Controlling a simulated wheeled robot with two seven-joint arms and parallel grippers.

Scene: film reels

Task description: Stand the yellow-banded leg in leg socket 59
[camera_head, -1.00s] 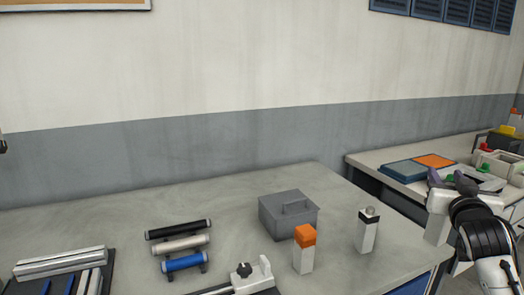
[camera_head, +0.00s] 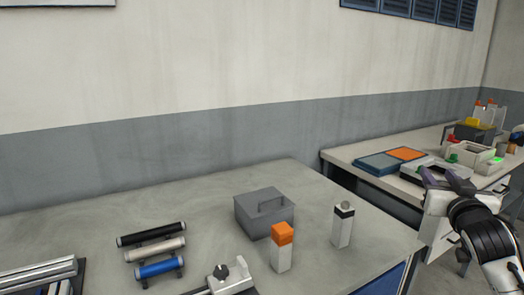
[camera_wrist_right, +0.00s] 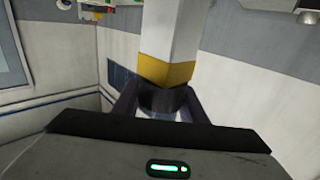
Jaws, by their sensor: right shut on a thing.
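The yellow-banded leg (camera_wrist_right: 168,45) is a white square post with a yellow band and a black end, seen in the right wrist view. My right gripper (camera_wrist_right: 163,112) is shut on its black end. In the head view my right gripper (camera_head: 446,184) is at the right, in front of the far counter; the leg cannot be made out there. No socket numbered 59 can be read in either view. My left gripper is not in view.
The far counter (camera_head: 350,155) holds a blue-and-orange panel (camera_head: 392,161) and bins (camera_head: 470,153).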

